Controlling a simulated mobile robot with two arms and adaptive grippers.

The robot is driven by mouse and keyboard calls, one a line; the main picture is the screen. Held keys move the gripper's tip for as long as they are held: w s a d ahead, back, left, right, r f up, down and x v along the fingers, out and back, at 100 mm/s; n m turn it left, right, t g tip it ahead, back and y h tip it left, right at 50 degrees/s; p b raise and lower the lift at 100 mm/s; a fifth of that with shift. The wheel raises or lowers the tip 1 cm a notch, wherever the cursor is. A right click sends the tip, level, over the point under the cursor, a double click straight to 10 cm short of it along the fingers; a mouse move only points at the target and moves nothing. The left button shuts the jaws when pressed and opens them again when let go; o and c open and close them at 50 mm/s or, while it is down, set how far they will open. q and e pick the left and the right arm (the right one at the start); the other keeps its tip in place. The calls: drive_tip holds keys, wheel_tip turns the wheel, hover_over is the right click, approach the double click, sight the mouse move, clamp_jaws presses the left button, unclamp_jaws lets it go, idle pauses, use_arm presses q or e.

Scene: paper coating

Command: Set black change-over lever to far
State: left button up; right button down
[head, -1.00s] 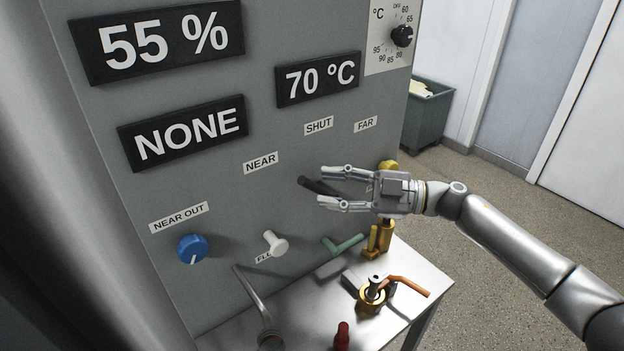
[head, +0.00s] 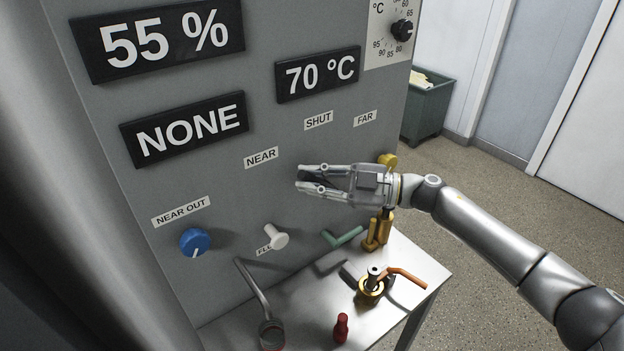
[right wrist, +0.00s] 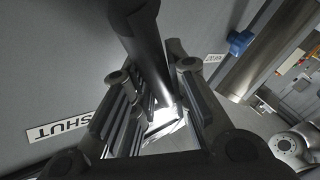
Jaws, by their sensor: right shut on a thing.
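The black change-over lever (head: 317,180) sticks out from the grey panel below the NEAR, SHUT and FAR labels, its end closest to the NEAR label (head: 261,157). My right gripper (head: 304,181) is shut on it, with fingers on both sides covering most of its length. In the right wrist view the black lever (right wrist: 140,40) runs between the two fingers (right wrist: 150,100). The SHUT label (head: 318,120) and the FAR label (head: 365,118) are up and to the right. My left gripper is out of view.
A blue knob (head: 194,242) and a white knob (head: 274,235) sit lower on the panel. Below are a green lever (head: 345,237), brass parts (head: 379,230), an orange-handled valve (head: 405,276) and a red-topped piece (head: 341,327). Open floor lies right of the panel.

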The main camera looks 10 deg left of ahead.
idle(0.4)
drive_tip(key=shift+w+d+r+m+y+b, duration=0.25)
drive_tip(key=shift+m+y+b, duration=0.15)
drive_tip(key=shift+m+y, duration=0.1)
drive_tip(key=shift+w+d+r+m+y+b, duration=0.15)
drive_tip(key=shift+w+d+m+y+b, duration=0.1)
drive_tip(key=shift+m+y+b, duration=0.2)
drive_tip(key=m+y, duration=0.1)
drive_tip(key=w+d+m+t+b, duration=0.1)
drive_tip(key=shift+r+m+y, duration=0.35)
drive_tip(key=shift+r, duration=0.05)
drive_tip(key=m+t, duration=0.1)
drive_tip(key=m, duration=0.1)
drive_tip(key=w+d+m+t+y+b, duration=0.1)
drive_tip(key=m, duration=0.1)
drive_tip(key=w+d+m+t+y+b, duration=0.1)
drive_tip(key=t, duration=0.1)
drive_tip(key=shift+r+m, duration=0.15)
drive_tip(key=shift+m, duration=0.25)
drive_tip(key=shift+w+d+f+m+t+h+b, duration=0.3)
drive_tip(key=shift+w+d+m+t+h+b, duration=0.35)
drive_tip(key=shift+m+t, duration=1.85)
drive_tip(key=shift+w+d+f+m+t+h+b, duration=0.25)
drive_tip(key=shift+w+d+m+t+h, duration=0.5)
drive_tip(key=shift+m+t, duration=1.7)
drive_tip(key=shift+w+d+f+m+t+h+b, duration=0.35)
drive_tip(key=shift+m+t+h, duration=1.05)
drive_tip(key=shift+m, duration=1.85)
drive_tip(key=shift+t, duration=0.55)
